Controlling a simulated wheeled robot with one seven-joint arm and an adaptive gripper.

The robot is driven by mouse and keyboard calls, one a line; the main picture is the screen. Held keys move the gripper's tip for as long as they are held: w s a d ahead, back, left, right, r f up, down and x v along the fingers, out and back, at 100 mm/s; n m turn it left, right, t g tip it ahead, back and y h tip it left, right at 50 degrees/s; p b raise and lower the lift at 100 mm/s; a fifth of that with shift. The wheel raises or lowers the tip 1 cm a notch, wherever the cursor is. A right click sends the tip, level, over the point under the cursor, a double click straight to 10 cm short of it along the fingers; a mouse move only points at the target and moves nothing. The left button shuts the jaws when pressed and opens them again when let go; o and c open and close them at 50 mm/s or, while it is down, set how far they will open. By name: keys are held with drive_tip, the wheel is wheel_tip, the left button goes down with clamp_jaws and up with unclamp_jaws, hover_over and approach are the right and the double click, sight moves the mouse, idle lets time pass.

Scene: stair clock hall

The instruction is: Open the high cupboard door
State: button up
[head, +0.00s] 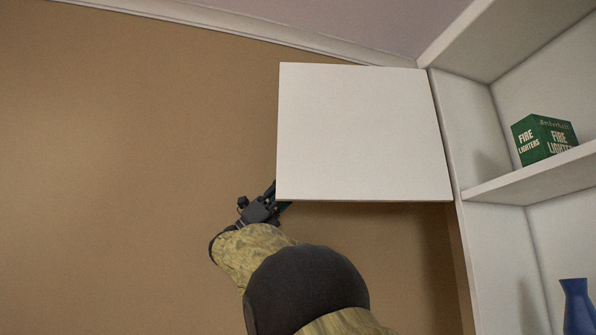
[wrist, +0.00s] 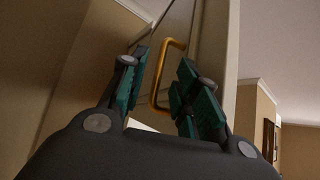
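The white cupboard door (head: 362,132) hangs high in the middle of the head view, swung out from the shelved cupboard on its right; the face seen there is plain. My gripper (head: 274,200) is at its lower left corner, with the fingertips partly hidden behind the door's edge. In the wrist view, a brass bar handle (wrist: 156,85) stands on a pale panel. My gripper (wrist: 164,68) is open there, with one green-padded finger on each side of the handle. I see gaps beside the handle and cannot tell its exact depth between the fingers.
The cupboard's white shelf (head: 535,176) holds a green fire lighters box (head: 545,138). A blue vase (head: 577,308) stands lower right. The tan wall (head: 130,160) to the left is bare. The ceiling (head: 350,25) is close above the door.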

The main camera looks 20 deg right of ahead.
sight(301, 175)
drive_tip(key=shift+p+x, duration=0.7)
drive_tip(key=shift+x, duration=1.15)
drive_tip(key=shift+a, duration=0.1)
clamp_jaws()
